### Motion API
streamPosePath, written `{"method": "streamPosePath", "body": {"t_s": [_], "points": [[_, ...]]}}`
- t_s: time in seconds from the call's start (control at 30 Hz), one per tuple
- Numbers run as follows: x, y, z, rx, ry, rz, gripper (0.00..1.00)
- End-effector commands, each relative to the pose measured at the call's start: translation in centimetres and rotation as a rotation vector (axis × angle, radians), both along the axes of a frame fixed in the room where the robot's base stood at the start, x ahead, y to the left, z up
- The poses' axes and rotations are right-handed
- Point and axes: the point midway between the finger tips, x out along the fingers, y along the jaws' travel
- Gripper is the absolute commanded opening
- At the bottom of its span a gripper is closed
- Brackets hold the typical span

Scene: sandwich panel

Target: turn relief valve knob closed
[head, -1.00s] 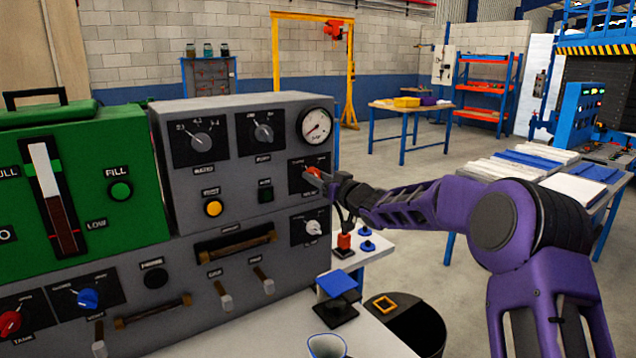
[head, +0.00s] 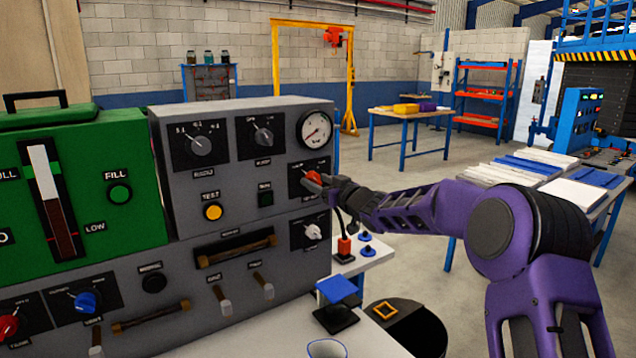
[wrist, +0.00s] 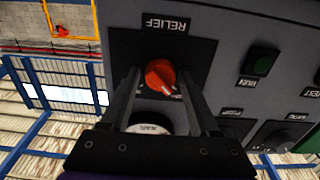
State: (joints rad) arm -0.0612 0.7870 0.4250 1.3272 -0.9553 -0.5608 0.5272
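The red-orange relief knob (head: 312,178) is on the right side of the grey panel, below the pressure gauge. In the wrist view the knob (wrist: 160,74) sits on a black plate marked RELIEF, which appears upside down. My gripper (wrist: 160,78) is at the knob, with one dark finger on each side of it. A narrow gap shows between each fingertip and the knob, so the fingers look open around it. In the head view my gripper (head: 323,184) covers part of the knob and its plate. The plate's end markings are mostly hidden.
A pressure gauge (head: 315,130) is just above the knob, and a pale knob (head: 312,232) is just below. A green button (wrist: 262,62) is beside the plate in the wrist view. A white bench (head: 270,335) with small parts lies below.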

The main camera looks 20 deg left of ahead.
Motion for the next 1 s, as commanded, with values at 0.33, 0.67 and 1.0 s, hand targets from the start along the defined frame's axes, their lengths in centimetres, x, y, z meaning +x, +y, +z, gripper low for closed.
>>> {"method": "streamPosePath", "body": {"t_s": [0.33,0.67,1.0], "points": [[0.0,0.0,0.0,0.002,0.001,0.0,0.78],[-2.2,-2.6,0.1,0.001,0.001,-0.002,0.78],[-7.4,-8.4,0.1,-0.001,0.001,-0.003,0.78]]}}
